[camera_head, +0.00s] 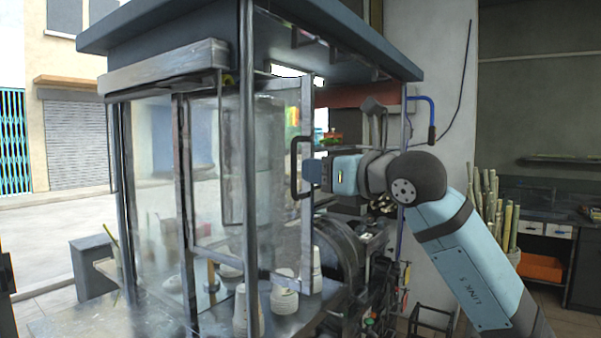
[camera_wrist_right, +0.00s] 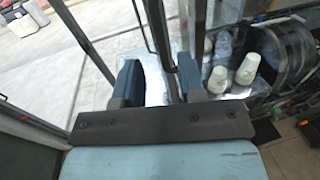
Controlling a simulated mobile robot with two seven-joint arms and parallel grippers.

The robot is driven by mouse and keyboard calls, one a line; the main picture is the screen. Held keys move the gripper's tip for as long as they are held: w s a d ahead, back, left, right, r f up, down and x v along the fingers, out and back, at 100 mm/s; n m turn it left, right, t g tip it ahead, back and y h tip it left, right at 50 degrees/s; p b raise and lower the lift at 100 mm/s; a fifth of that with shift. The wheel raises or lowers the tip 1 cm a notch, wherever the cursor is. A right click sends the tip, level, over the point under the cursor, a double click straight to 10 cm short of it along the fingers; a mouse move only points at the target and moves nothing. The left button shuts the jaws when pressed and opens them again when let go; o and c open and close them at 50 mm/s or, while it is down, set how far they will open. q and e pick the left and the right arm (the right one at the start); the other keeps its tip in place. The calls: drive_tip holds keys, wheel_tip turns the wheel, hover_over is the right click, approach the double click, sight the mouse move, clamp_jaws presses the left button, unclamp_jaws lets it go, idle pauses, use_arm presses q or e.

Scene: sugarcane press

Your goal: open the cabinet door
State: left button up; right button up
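The cabinet is a glass-sided stall with grey metal frames. Its glass door (camera_head: 275,170) has a black vertical bar handle (camera_head: 295,168) on its right side, in the head view. My right gripper (camera_head: 312,174) is at the handle's right side, level with its middle. In the right wrist view my right gripper (camera_wrist_right: 160,82) has its two blue fingers apart, with dark frame bars showing between and beyond them. I cannot tell whether the fingers touch the handle. My left gripper is not in view.
White cup stacks (camera_head: 285,290) stand on the counter inside the stall. Sugarcane stalks (camera_head: 492,200) stand at the right.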

drive_tip(key=v, duration=0.7)
drive_tip(key=shift+b, duration=0.35)
drive_tip(key=shift+a, duration=0.1)
